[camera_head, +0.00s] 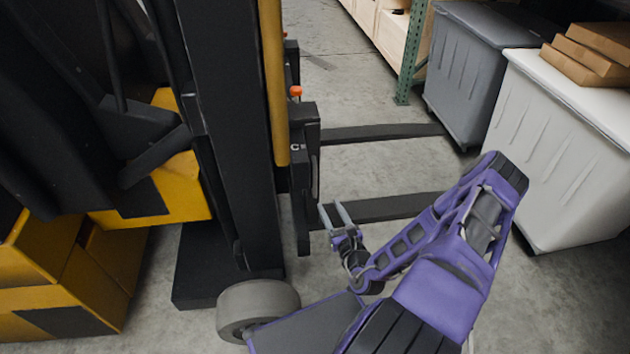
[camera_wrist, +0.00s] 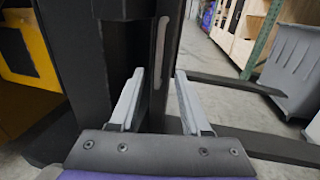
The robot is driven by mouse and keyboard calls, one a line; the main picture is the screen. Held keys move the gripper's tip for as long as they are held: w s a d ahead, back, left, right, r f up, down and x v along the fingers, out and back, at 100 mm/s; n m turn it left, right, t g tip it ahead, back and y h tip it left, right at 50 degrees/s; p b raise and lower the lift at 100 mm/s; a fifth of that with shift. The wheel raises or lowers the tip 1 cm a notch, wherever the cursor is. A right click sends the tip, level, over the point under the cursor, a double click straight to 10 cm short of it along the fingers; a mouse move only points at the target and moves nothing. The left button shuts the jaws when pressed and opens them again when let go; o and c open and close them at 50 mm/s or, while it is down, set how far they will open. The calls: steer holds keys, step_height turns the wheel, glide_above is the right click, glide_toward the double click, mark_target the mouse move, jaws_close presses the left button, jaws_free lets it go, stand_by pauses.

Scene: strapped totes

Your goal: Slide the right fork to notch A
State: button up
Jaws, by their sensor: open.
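The forklift's carriage (camera_head: 303,165) is black and stands upright, with a letter C on it and an orange-topped knob (camera_head: 295,91) above. Two black forks reach right from it: a far fork (camera_head: 385,132) and a nearer fork (camera_head: 385,207), which is on the truck's right side. My gripper (camera_head: 335,212) is open and empty, just right of the carriage by the nearer fork's root. In the wrist view its fingers (camera_wrist: 160,72) point at a dark upright with a pale slot (camera_wrist: 161,38); contact cannot be told. The nearer fork (camera_wrist: 265,145) passes to the right. Notch A is not legible.
A grey tote (camera_head: 475,75) and a white tote (camera_head: 560,150) with flat cardboard boxes (camera_head: 590,50) on top stand at right. A green rack post (camera_head: 410,55) is behind. The yellow and black truck body (camera_head: 165,195) fills the left. Concrete floor between forks is clear.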

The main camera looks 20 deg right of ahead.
mark_target(316, 182)
steer(key=w, duration=0.4)
steer(key=w+b, duration=0.1)
steer(key=w, duration=0.3)
steer(key=w+d, duration=0.1)
steer(key=w, duration=0.3)
steer(key=shift+w, duration=0.15)
jaws_close()
stand_by(0.9)
